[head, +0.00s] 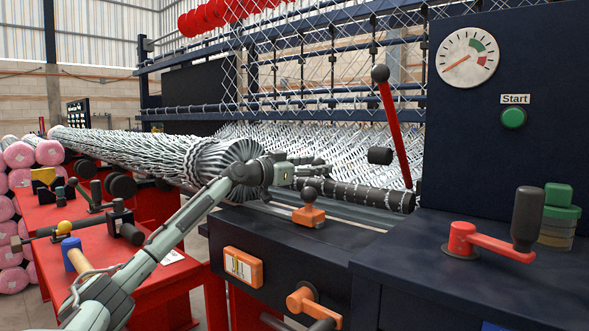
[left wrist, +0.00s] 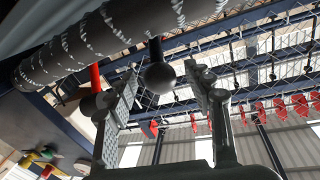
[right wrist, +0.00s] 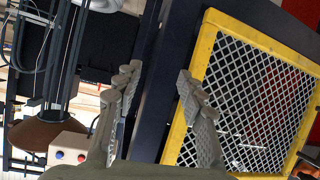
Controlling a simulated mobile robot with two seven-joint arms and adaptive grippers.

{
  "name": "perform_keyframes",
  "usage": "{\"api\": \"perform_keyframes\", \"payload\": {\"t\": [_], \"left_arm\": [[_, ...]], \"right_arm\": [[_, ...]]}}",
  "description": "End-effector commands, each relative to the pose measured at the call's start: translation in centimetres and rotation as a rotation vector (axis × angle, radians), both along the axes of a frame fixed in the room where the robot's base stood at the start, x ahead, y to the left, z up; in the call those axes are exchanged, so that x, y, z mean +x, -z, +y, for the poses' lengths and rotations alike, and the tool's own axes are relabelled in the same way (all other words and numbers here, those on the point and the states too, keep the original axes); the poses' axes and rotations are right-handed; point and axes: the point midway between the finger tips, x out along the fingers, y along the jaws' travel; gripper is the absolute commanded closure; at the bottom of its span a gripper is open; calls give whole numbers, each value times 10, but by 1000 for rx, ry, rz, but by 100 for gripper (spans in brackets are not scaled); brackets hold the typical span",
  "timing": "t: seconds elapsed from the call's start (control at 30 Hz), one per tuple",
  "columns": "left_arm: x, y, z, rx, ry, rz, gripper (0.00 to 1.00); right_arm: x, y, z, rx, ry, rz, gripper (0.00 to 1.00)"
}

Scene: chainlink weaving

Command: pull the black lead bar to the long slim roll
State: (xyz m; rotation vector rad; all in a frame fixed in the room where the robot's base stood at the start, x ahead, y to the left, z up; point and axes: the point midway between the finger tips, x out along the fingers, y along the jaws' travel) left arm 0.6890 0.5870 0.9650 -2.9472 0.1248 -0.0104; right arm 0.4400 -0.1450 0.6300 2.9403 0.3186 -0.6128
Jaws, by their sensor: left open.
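The black lead bar (head: 360,194), wrapped with pale wire, lies across the machine at the right of centre in the head view. It also crosses the top of the left wrist view (left wrist: 110,38). The long slim roll (head: 130,146) of grey wire mesh lies to the left. My left gripper (head: 318,170) is open between the roll's near end and the bar. In the left wrist view a dark ball knob (left wrist: 158,78) shows between its fingers; I cannot tell whether they touch it. My right gripper (right wrist: 158,76) is open and empty, outside the head view.
An orange slide block (head: 309,214) with a black knob sits below my left gripper. A red lever (head: 396,135) stands behind the bar. A red-handled crank (head: 490,242) and a green Start button (head: 513,118) are at the right. Tools lie on a red bench (head: 140,265).

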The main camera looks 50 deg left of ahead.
Motion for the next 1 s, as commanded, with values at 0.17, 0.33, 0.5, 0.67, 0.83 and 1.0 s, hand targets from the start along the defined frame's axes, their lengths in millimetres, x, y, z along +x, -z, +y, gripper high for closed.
{"api": "perform_keyframes", "payload": {"t": [0.17, 0.33, 0.5, 0.67, 0.83, 1.0], "left_arm": [[-23, 3, 1, 1, 2, 5, 48], [-48, 3, 2, -2, 3, 4, 48], [-77, 1, 5, -2, 3, 1, 48], [-98, 1, 7, -1, 2, 1, 48], [-108, 0, 9, 0, 1, 1, 48], [-109, 0, 9, 1, 2, 2, 48]], "right_arm": [[0, 0, 0, 0, 0, 0, 60], [0, 0, 0, 0, 0, -1, 60], [0, 0, 0, 0, 0, -1, 60], [0, 0, 0, 0, 0, -1, 60], [0, 0, 0, 0, 0, -1, 60], [0, 0, 0, 0, 0, -1, 60]]}}
